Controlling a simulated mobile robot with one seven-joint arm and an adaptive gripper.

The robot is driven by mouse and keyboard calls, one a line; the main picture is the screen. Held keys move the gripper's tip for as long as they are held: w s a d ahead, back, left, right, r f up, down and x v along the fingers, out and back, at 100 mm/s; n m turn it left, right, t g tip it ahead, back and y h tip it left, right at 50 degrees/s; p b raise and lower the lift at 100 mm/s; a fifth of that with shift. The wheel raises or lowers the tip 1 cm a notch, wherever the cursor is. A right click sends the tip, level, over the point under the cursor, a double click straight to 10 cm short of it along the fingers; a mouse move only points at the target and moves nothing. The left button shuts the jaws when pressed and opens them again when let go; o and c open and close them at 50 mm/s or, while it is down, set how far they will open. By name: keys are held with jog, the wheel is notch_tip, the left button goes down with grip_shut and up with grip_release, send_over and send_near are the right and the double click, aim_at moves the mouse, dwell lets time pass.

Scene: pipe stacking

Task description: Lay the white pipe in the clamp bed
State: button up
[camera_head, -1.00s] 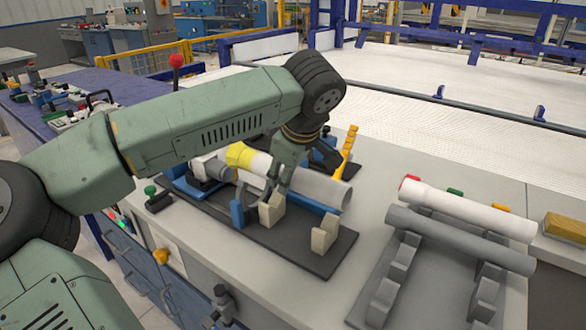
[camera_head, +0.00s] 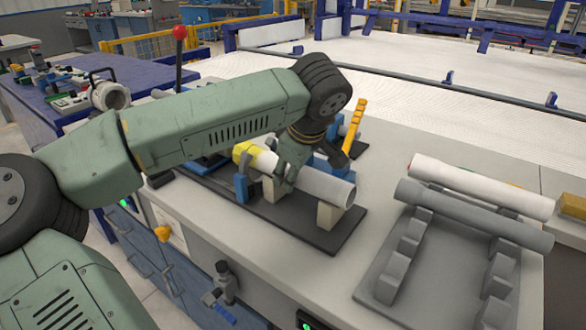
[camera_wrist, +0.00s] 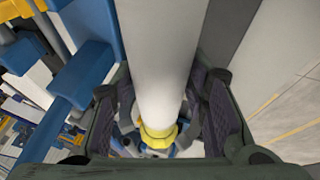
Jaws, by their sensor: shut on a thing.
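My gripper (camera_head: 286,180) is shut around the middle of a white pipe (camera_head: 327,185). The pipe also fills the centre of the wrist view (camera_wrist: 165,50), between both fingers. A yellow collar (camera_head: 243,152) is at its far left end. The pipe lies along the clamp bed (camera_head: 290,228), a dark base with beige support blocks (camera_head: 328,214) and blue clamp parts (camera_head: 241,187). The pipe's open near end is right over the front block and looks in contact with it or very close. My gripper and arm hide part of the pipe and the clamps behind.
To the right, a grey rack (camera_head: 385,285) carries another white pipe (camera_head: 480,186) and a darker grey pipe (camera_head: 470,214). A yellow-handled clamp lever (camera_head: 356,125) rises behind my gripper. Bare grey bench top lies between bed and rack.

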jog(key=o, duration=1.4)
jog(key=shift+o, duration=0.2)
